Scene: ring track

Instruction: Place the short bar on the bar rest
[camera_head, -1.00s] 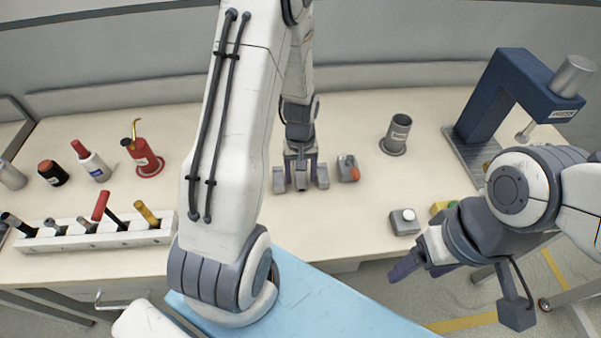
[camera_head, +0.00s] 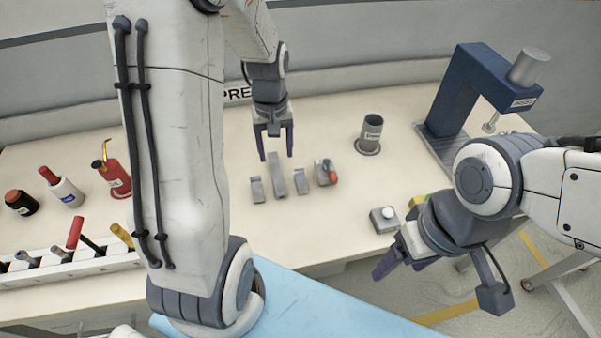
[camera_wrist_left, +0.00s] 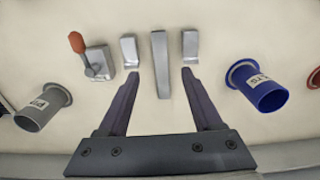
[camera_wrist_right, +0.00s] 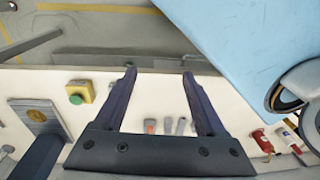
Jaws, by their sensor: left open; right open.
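The short grey bar (camera_head: 277,180) sits between two small grey notched blocks (camera_head: 256,190) (camera_head: 302,182), which look like the bar rest. In the left wrist view the bar (camera_wrist_left: 161,75) runs lengthwise between the blocks (camera_wrist_left: 128,50) (camera_wrist_left: 190,46). My right gripper (camera_head: 397,271) is open and empty off the table's front edge.
An orange-handled clamp (camera_head: 326,173) stands just right of the blocks. A grey cup (camera_head: 371,135), a blue press (camera_head: 470,85) and a white-button box (camera_head: 384,220) are further right. Bottles and a tool rack (camera_head: 70,270) are at left. A blue cup shows in the left wrist view (camera_wrist_left: 262,90).

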